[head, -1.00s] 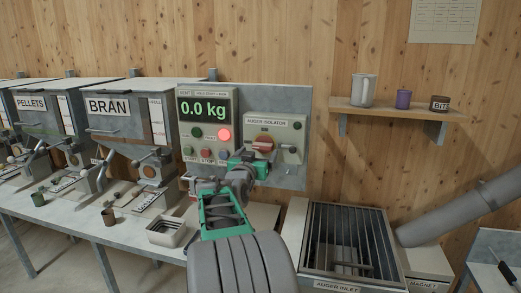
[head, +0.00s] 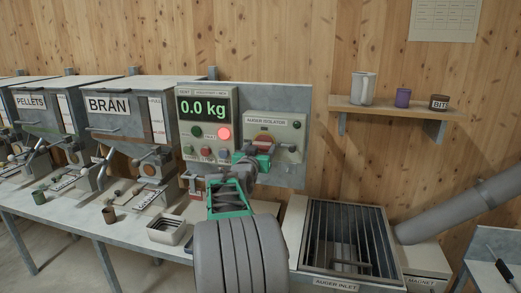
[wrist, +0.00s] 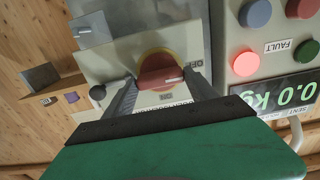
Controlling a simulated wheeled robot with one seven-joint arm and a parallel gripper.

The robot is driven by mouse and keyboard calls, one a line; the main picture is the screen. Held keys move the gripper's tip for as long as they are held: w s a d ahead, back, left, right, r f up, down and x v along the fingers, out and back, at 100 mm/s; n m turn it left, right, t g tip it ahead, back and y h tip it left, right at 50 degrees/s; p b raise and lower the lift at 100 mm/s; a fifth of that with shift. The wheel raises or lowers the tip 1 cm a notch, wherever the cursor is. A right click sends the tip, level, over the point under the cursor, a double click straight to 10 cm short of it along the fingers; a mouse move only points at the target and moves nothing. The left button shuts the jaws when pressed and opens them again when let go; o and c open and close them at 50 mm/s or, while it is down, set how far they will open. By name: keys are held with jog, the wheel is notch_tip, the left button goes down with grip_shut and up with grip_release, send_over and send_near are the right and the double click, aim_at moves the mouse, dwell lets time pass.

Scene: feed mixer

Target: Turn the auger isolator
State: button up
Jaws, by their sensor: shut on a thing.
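The auger isolator (head: 283,124) is a grey box on the panel, with a red rotary handle on a yellow disc. In the wrist view the red handle (wrist: 160,80) lies between my two fingers, roughly level across the picture. My gripper (wrist: 158,88) is shut on this handle. In the head view my gripper (head: 262,152) is at the isolator's front and hides most of the handle. The lettering near the handle is upside down in the wrist view and partly covered by my fingers.
Left of the isolator, the control box (head: 206,120) reads 0.0 kg with a lit red fault lamp (head: 223,133). The barred auger inlet (head: 345,245) lies below right. A shelf (head: 390,107) with cups is on the wall. Feed bins stand left.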

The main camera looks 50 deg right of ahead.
jog(key=c, duration=0.5)
jog(key=shift+o, duration=0.2)
jog(key=shift+f+b, duration=0.15)
jog(key=shift+b, duration=0.5)
jog(key=m+b, duration=1.7)
jog(key=b, duration=0.5)
jog(key=shift+m, duration=0.6)
jog(key=shift+r, duration=0.2)
jog(key=o, duration=1.4)
jog(key=shift+c, duration=0.2)
